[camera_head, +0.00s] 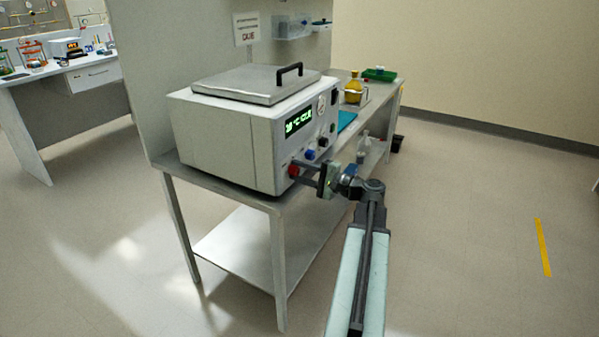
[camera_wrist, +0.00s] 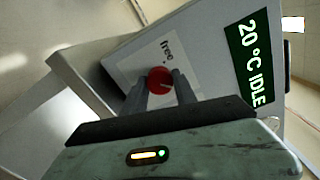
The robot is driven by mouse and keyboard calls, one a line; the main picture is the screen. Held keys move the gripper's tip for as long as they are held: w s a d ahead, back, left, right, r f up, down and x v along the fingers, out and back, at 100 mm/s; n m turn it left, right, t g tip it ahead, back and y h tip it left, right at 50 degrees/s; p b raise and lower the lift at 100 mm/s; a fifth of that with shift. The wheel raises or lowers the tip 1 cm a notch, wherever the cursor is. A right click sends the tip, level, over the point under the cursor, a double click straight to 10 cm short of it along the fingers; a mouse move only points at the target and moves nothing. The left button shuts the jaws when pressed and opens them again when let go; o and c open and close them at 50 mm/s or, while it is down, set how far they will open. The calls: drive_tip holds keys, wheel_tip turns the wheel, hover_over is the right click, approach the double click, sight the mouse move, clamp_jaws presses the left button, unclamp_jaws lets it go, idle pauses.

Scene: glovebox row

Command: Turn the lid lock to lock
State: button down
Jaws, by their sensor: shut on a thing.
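The machine (camera_head: 235,140) is a white box with a grey lid (camera_head: 255,84) that lies flat and closed, with a black handle on top. The lid lock is a red round knob (camera_head: 293,170) low on its front panel. In the wrist view the red knob (camera_wrist: 160,80) sits on a white label with the word "free" beside it. My gripper (camera_head: 298,172) is at the panel with its fingers on both sides of the knob, shut on it. The fingers hide parts of the knob's sides. The green display (camera_wrist: 252,58) reads 20 °C IDLE.
A blue knob (camera_head: 310,154) and a black knob (camera_head: 323,142) sit on the panel, close to the red one. The machine stands on a grey table (camera_head: 222,182) with a lower shelf. A yellow flask (camera_head: 353,92) and a green tray (camera_head: 380,74) stand behind.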

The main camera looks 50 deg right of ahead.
idle(0.3)
drive_tip(key=c, duration=1)
unclamp_jaws()
drive_tip(key=v, duration=0.7)
drive_tip(key=shift+s, duration=0.4)
drive_tip(key=shift+d, duration=0.1)
